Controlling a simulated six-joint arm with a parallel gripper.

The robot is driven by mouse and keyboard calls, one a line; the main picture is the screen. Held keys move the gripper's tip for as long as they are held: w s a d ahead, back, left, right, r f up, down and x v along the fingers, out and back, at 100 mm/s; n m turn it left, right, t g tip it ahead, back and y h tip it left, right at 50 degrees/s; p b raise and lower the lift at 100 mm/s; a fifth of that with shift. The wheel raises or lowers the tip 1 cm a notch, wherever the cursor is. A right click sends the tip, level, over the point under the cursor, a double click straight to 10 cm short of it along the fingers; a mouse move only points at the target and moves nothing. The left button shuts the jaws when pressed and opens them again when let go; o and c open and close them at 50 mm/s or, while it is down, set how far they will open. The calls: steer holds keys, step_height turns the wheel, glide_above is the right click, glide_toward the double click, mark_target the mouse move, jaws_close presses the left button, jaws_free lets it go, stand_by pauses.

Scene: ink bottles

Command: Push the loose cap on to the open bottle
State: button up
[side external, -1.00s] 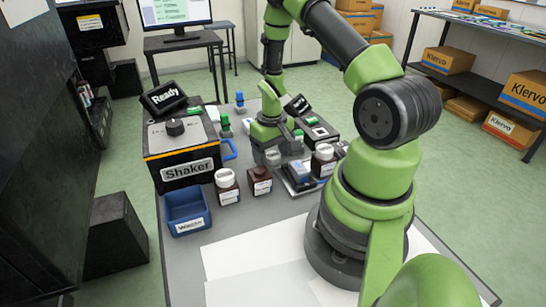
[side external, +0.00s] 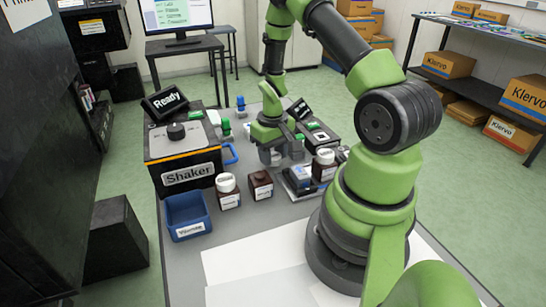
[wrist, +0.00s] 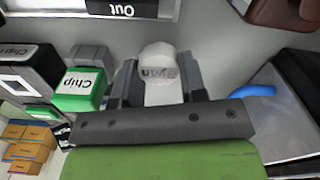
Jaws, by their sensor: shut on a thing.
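My gripper (side external: 270,155) is over the middle of the bench, behind the front row of bottles. In the wrist view its dark fingers (wrist: 160,90) are shut on a white cap (wrist: 158,62) with dark lettering. In the side view the cap is hard to make out between the fingers. The open bottle (side external: 260,185) is brown with a pale label and stands upright without a white cap. It is nearer the side camera than my gripper and apart from it. A brown shape at the wrist view's top right (wrist: 285,12) may be this bottle.
White-capped brown bottles stand at left (side external: 228,192) and right (side external: 324,165). A green box (wrist: 82,90) lies beside my fingers. White sheets cover the bench front.

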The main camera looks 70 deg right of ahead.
mark_target(258, 174)
steer(key=r, duration=0.8)
steer(key=shift+a+r, duration=0.25)
steer(key=a+r+n, duration=0.1)
steer(key=a+n, duration=0.1)
steer(key=a, duration=0.1)
steer(key=a+r+n, duration=0.1)
steer(key=a, duration=0.2)
steer(key=a+r+n, duration=0.1)
steer(key=a+n, duration=0.1)
steer(key=a, duration=0.1)
steer(key=shift+s+a+n, duration=0.15)
steer(key=shift+s+n, duration=0.15)
steer(key=shift+s, duration=0.1)
steer(key=shift+s+a+f, duration=0.1)
steer(key=shift+a+f, duration=0.05)
steer(key=shift+a, duration=0.1)
steer(key=shift+f, duration=3.05)
steer(key=shift+f, duration=0.2)
steer(key=o, duration=1.4)
steer(key=shift+o, duration=0.2)
